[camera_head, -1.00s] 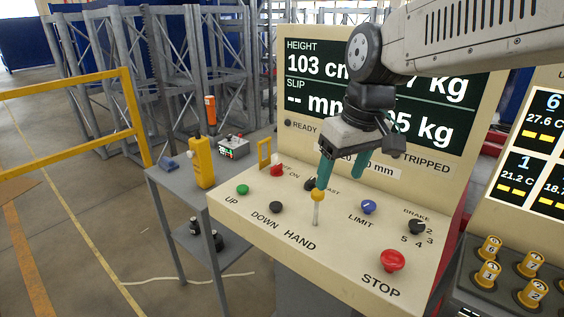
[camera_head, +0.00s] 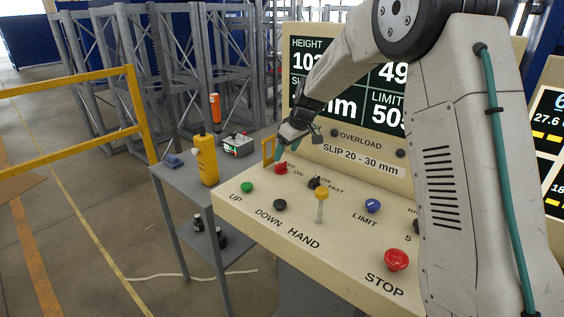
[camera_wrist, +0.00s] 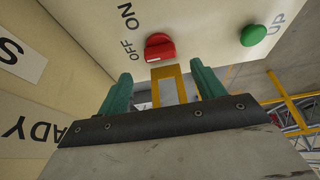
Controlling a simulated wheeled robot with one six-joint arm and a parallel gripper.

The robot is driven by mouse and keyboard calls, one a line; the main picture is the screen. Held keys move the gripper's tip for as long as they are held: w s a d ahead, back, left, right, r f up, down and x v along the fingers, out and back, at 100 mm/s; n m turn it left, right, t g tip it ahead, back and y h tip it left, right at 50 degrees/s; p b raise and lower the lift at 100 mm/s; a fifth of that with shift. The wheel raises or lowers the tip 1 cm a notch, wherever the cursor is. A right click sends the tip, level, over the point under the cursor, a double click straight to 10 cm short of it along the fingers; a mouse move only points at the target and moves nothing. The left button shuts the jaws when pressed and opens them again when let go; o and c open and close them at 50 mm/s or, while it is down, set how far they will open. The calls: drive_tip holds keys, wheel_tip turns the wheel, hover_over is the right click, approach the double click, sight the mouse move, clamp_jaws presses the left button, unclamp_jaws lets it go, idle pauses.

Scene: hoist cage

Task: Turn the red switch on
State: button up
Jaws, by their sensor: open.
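The red switch (camera_head: 281,169) is a small knob at the back left of the sloping cream console. In the wrist view the red switch (camera_wrist: 160,48) sits beside the printed words OFF and ON; I cannot tell for sure which its handle points to. My gripper (camera_head: 282,152) is just above and behind the knob, partly in front of the yellow frame. In the wrist view my gripper (camera_wrist: 161,72) has its two green fingers apart, with nothing held. The knob lies beyond the fingertips, roughly in line with the gap, and looks untouched.
A yellow frame (camera_wrist: 167,72) stands close to the switch, seen between my fingers. Green UP (camera_head: 247,187) and black DOWN (camera_head: 280,204) buttons, a black selector (camera_head: 314,183) and a yellow-topped lever (camera_head: 321,195) are nearby. The display panel (camera_head: 355,120) rises behind.

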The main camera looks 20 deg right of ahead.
sight(281, 163)
drive_tip(key=x, duration=0.5)
drive_tip(key=shift+w+a+f, duration=0.1)
drive_tip(key=shift+f, duration=0.2)
drive_tip(key=c, duration=1)
